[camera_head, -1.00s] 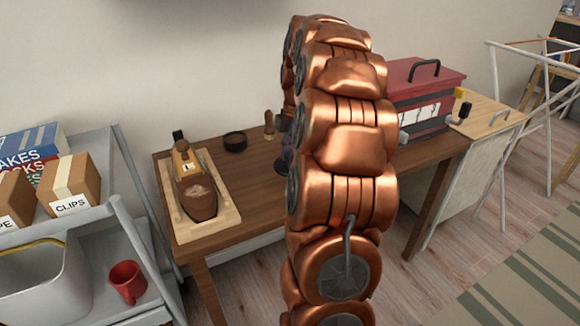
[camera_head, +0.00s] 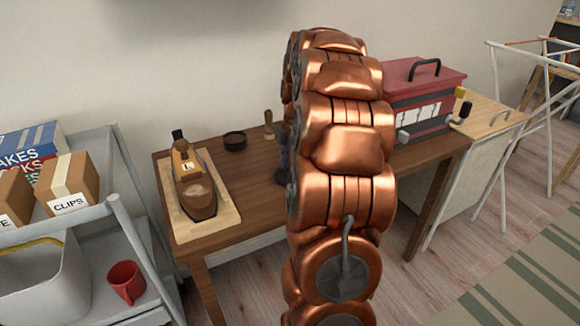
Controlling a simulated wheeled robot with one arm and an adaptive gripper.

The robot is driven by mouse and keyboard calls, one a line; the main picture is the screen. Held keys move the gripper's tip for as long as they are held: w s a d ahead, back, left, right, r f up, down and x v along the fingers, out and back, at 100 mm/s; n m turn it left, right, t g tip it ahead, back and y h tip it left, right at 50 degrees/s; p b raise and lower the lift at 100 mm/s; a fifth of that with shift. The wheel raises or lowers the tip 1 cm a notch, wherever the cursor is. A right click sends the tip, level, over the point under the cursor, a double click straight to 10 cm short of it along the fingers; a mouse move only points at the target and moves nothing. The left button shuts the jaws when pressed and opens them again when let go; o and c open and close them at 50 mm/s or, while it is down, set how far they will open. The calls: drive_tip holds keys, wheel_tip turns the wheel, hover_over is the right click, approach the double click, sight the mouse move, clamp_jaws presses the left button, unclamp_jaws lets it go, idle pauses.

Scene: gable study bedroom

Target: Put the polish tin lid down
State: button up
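A small round black tin (camera_head: 235,140) stands on the brown wooden table (camera_head: 255,212), near its back edge. It looks like the polish tin. I cannot make out a separate lid; it may be hidden behind my copper arm. My arm stands in front of the table and covers its middle. A small dark part (camera_head: 283,166) shows at the arm's left edge, low over the table, and may belong to my gripper. The fingertips and anything between them are hidden.
A brown shoe (camera_head: 197,195) sits on a wooden tray (camera_head: 228,215) at the table's left. A brush (camera_head: 269,125) stands near the back. A red toolbox (camera_head: 428,80) is on the right. A grey shelf (camera_head: 75,225) with boxes and a red mug (camera_head: 126,281) stands left.

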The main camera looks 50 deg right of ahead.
wheel_tip(320, 180, up, 12)
drive_tip(key=d+p, duration=0.1)
drive_tip(key=shift+s+d+p, duration=0.2)
drive_tip(key=shift+s+p, duration=0.05)
drive_tip(key=shift+p, duration=0.05)
idle(0.5)
drive_tip(key=shift+r, duration=0.1)
drive_tip(key=s+a+f+m+g, duration=0.1)
drive_tip(key=s+a+f+m, duration=0.15)
drive_tip(key=a, duration=0.85)
drive_tip(key=s+a+f+m, duration=0.1)
drive_tip(key=a+m, duration=0.2)
drive_tip(key=a, duration=0.8)
drive_tip(key=s+a+f+m, duration=0.3)
drive_tip(key=s+a, duration=0.1)
drive_tip(key=s, duration=0.2)
drive_tip(key=s+a+f+m+g+h, duration=0.1)
drive_tip(key=s+a+f+m, duration=0.1)
drive_tip(key=s, duration=0.4)
drive_tip(key=s+a+f+m+g, duration=0.1)
drive_tip(key=s+a+f+m, duration=0.2)
drive_tip(key=s+a, duration=0.3)
drive_tip(key=shift+s+f+m, duration=0.35)
drive_tip(key=shift+f, duration=0.25)
drive_tip(key=shift+r, duration=0.1)
